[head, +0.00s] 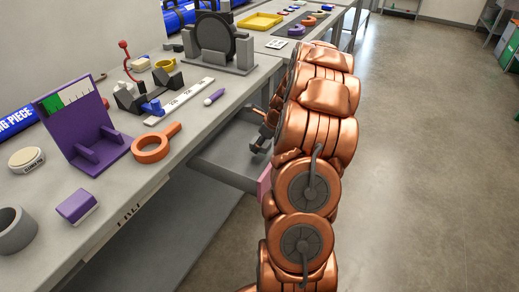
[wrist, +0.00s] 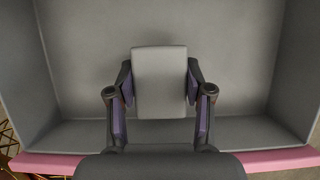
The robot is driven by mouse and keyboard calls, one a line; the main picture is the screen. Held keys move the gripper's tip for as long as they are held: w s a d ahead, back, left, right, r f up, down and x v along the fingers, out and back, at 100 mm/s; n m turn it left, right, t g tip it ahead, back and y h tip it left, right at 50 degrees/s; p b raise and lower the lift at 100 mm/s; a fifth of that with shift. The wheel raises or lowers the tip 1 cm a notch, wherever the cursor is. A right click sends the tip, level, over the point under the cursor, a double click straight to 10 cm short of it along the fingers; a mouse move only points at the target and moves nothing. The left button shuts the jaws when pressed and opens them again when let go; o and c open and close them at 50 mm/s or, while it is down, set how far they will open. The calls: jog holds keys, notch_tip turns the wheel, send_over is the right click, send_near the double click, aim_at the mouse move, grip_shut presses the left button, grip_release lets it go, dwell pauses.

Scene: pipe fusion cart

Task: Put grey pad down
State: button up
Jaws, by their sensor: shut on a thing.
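The grey pad (wrist: 160,60) is a pale block with rounded edges, upright in the middle of the wrist view. My gripper (wrist: 160,80) has its two dark fingers with purple inner pads on the left and right sides of it, shut on it. The pad is over the inside of a grey drawer (wrist: 230,50); I cannot tell whether it touches the drawer's floor. In the head view my gripper (head: 262,130) is at the drawer (head: 222,165) below the bench edge. The pad cannot be made out there.
The drawer has a pink front edge (wrist: 265,160). The bench beside it carries an orange ring with a handle (head: 151,150), a purple stand (head: 88,140), a purple block (head: 77,206), a white ruler (head: 180,102) and a grey ring (head: 14,230). Open floor lies right.

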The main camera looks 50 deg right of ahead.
aim_at(260, 150)
jog(key=shift+f, duration=1.45)
jog(key=shift+f, duration=0.1)
jog(key=o, duration=1.2)
jog(key=shift+b+v, duration=0.4)
jog(key=shift+v, duration=5.75)
